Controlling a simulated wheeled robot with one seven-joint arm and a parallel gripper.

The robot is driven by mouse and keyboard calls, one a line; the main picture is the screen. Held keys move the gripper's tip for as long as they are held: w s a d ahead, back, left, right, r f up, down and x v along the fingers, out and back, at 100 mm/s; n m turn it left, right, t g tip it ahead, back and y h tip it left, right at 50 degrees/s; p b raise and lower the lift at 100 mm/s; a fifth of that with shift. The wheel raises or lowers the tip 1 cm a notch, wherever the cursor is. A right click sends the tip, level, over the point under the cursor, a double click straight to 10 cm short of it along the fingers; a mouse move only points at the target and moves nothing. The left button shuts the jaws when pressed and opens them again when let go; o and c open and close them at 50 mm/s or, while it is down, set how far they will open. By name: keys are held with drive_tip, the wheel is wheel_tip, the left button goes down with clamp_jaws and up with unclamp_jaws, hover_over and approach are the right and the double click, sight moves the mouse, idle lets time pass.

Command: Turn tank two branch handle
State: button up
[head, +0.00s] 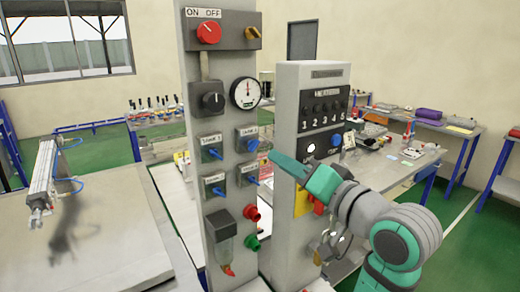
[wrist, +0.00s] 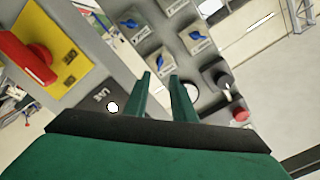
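The grey post on the left (head: 222,110) carries several small valve plates with blue handles in two columns. These are the upper left (head: 211,153), upper right (head: 248,143), lower left (head: 217,189) and lower right (head: 250,179) handles. The label lettering is too small to tell surely which is tank two. Blue handles also show in the wrist view, one near the fingertips (wrist: 158,61) and another to its right (wrist: 196,38). My gripper (head: 274,158) is right of the handles in the head view. Its two fingers (wrist: 161,78) are apart with nothing between them.
A second grey post (head: 290,105) with numbered knobs and a yellow plate stands close to my gripper. The left post also has a gauge (head: 246,93), a red knob (head: 208,32) and red and green buttons. A pale table with a cylinder (head: 42,175) lies left.

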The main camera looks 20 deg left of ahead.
sight(256, 147)
drive_tip(key=x, duration=0.9)
drive_tip(key=shift+w+a, duration=0.2)
drive_tip(key=shift+a, duration=0.05)
drive_tip(key=shift+c, duration=0.2)
clamp_jaws()
